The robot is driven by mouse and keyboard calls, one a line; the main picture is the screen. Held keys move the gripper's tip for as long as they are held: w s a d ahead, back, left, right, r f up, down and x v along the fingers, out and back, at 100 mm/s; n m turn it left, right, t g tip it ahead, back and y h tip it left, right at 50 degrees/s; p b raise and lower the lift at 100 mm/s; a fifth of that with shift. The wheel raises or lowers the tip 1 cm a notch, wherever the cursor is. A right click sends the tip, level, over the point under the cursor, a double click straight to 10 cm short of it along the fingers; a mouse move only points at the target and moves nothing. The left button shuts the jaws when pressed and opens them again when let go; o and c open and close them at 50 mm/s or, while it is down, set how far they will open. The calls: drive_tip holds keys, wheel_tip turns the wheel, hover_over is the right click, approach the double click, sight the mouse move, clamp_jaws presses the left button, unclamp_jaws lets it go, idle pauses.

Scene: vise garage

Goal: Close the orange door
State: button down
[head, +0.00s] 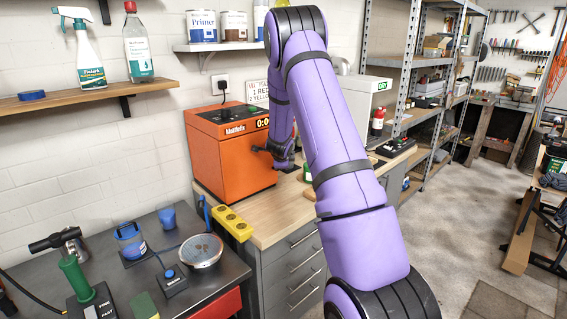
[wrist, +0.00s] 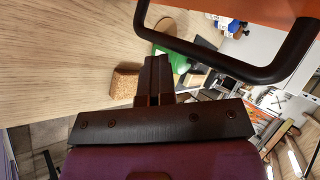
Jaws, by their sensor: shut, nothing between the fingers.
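The orange door (head: 246,172) is on the front of an orange box-shaped appliance (head: 203,150) with a black top and a lit display, standing on the wooden counter. In the wrist view, an orange edge (wrist: 262,8) shows at the top with a thick dark bar handle (wrist: 215,62) across it. My gripper (head: 284,160) is just right of the door in the head view, partly hidden by my arm. In the wrist view its fingers (wrist: 155,72) are together and empty, beside the handle with the bar passing close to the tips. I cannot tell whether they touch, or how far the door stands open.
The wooden counter (head: 262,222) has drawers below. A green item (wrist: 170,48) and a cork-like block (wrist: 124,82) lie on the counter near my fingers. A yellow power strip (head: 232,222) is at the counter's left edge. Open floor (head: 450,220) lies to the right.

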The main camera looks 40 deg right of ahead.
drive_tip(key=shift+w+a+r, duration=0.1)
drive_tip(key=shift+w+r, duration=0.15)
drive_tip(key=shift+w, duration=0.2)
drive_tip(key=s+v, duration=0.1)
drive_tip(key=v, duration=0.9)
drive_tip(key=shift+s, duration=0.15)
drive_tip(key=shift+a, duration=0.1)
drive_tip(key=s+a+r+m+h, duration=0.1)
drive_tip(key=s+a+r+m, duration=0.5)
drive_tip(key=r+m, duration=0.45)
drive_tip(key=s+a+r+m, duration=0.6)
drive_tip(key=s+r+m, duration=0.15)
drive_tip(key=m, duration=0.65)
drive_tip(key=s+a+r+m+y, duration=0.1)
drive_tip(key=s+a+m+y, duration=0.7)
drive_tip(key=s+a+m, duration=1.1)
drive_tip(key=shift+s+a+r+m+g, duration=0.4)
drive_tip(key=shift+s+a, duration=0.35)
drive_tip(key=shift+a, duration=0.3)
